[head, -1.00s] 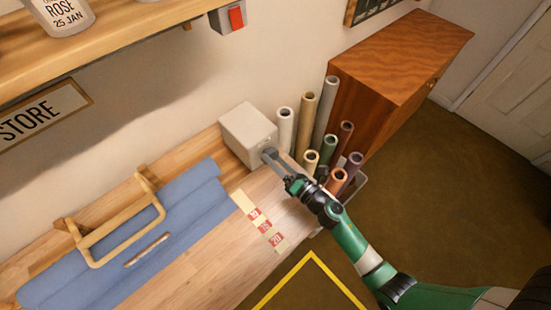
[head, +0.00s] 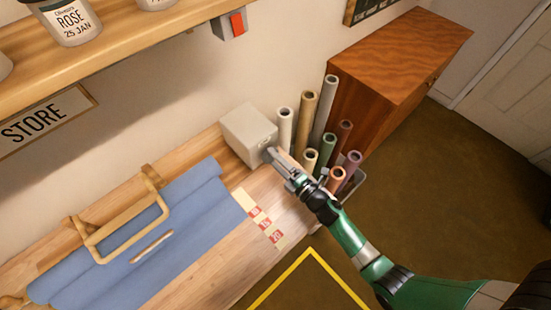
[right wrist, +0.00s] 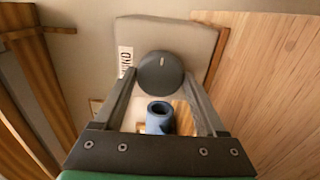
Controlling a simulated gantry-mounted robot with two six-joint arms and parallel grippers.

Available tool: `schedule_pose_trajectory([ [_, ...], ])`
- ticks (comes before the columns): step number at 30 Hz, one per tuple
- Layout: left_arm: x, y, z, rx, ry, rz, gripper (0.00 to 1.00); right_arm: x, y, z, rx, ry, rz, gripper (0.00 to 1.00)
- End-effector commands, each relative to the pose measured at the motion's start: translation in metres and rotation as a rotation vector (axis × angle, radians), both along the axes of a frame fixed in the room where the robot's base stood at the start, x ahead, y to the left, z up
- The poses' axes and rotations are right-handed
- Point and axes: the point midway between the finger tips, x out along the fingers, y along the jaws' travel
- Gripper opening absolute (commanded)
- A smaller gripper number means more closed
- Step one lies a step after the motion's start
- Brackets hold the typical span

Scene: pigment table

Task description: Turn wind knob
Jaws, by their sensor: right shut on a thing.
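The wind knob (right wrist: 161,73) is a dark round knob with a short pale mark on its face, in the right wrist view. It sits on the front of a pale grey box (head: 248,134) at the wall end of the bench. A partly hidden label (right wrist: 125,62) stands beside the knob. My right gripper (head: 270,154) is shut on the knob, with one finger on each side of it. In the head view the fingers hide most of the knob. My left gripper is not in view.
A blue cloth (head: 185,225) with a wooden frame (head: 95,240) lies on the bench. Several upright rolled tubes (head: 303,125) stand close to the right of the box, near my right gripper. A wooden cabinet (head: 400,50) is behind them. A shelf (head: 110,60) with jars hangs above.

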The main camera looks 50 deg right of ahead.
Motion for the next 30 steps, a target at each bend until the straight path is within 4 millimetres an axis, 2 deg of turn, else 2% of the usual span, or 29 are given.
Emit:
schedule_pose_trajectory([
  [15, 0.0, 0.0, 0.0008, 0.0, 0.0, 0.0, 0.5, 0.0001, 0.0002, 0.0002, 0.024, -0.003, 0.001, 0.18],
  [16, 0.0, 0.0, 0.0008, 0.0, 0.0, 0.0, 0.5, 0.0001, 0.0002, 0.0002, 0.024, -0.003, 0.001, 0.75],
  [18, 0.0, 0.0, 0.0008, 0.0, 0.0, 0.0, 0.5, 0.0001, 0.0002, 0.0002, 0.024, -0.003, 0.001, 0.88],
  [20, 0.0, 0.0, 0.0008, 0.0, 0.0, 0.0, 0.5, 0.0, 0.0002, 0.0001, 0.024, -0.002, 0.001, 0.98],
  [21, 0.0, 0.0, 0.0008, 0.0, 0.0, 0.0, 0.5, 0.0, 0.0002, 0.0001, 0.024, -0.002, 0.001, 1.0],
  [30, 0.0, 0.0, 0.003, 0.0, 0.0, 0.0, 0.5, -0.0062, 0.0004, 0.0004, 0.023, -0.001, 0.0, 1.0],
])
